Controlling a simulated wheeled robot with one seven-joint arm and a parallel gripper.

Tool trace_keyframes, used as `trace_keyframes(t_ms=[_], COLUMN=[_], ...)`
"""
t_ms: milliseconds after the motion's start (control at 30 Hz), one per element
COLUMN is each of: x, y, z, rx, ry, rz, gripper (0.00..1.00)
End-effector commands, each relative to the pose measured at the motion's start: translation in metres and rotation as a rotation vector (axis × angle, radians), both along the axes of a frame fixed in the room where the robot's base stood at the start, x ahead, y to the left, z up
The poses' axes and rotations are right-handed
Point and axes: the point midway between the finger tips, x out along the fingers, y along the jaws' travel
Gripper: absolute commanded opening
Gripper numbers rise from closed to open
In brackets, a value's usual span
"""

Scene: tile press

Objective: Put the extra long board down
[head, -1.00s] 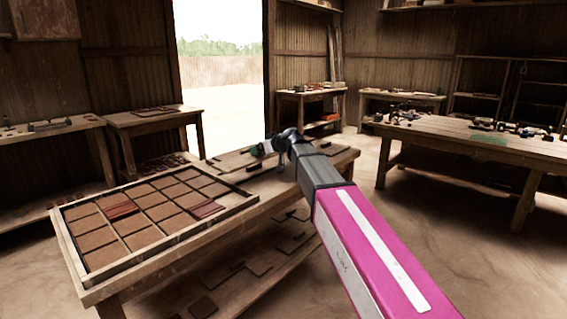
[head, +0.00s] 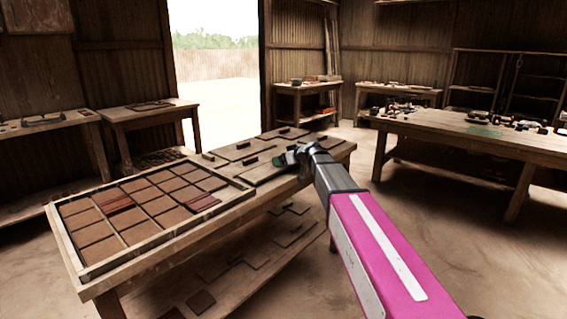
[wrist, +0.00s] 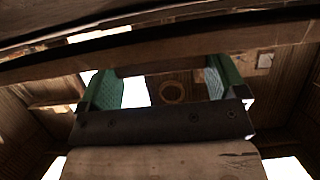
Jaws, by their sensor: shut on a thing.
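My gripper (head: 284,160) is at the far end of my arm, low over the right part of the long table. In the wrist view its two green fingers (wrist: 163,82) stand apart, with a dark brown piece crossing at their tips. I take this to be the extra long board (wrist: 165,52), held by the gripper. In the head view a dark flat board (head: 262,174) shows just under and left of the gripper. I cannot tell whether it touches the tabletop, and my arm hides its right part.
A framed tray of brown tiles (head: 72,250) fills the table's left part. Several flat boards with raised grips, one of them at the left (head: 238,151), lie behind my gripper. More boards lie on the lower shelf (head: 215,262). A cluttered workbench (head: 470,140) stands at right.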

Motion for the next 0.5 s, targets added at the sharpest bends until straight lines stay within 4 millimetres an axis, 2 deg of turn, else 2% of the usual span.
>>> trace_keyframes(t_ms=[133, 467, 500], x=[-0.0001, 0.0001, 0.0], y=[0.0002, 0.0003, 0.0003], z=[-0.015, -0.0169, -0.0168], rx=[0.001, 0.001, 0.0], ry=[0.001, -0.001, 0.0], rz=[0.0, 0.0, 0.0], gripper=[0.55, 0.55, 1.0])
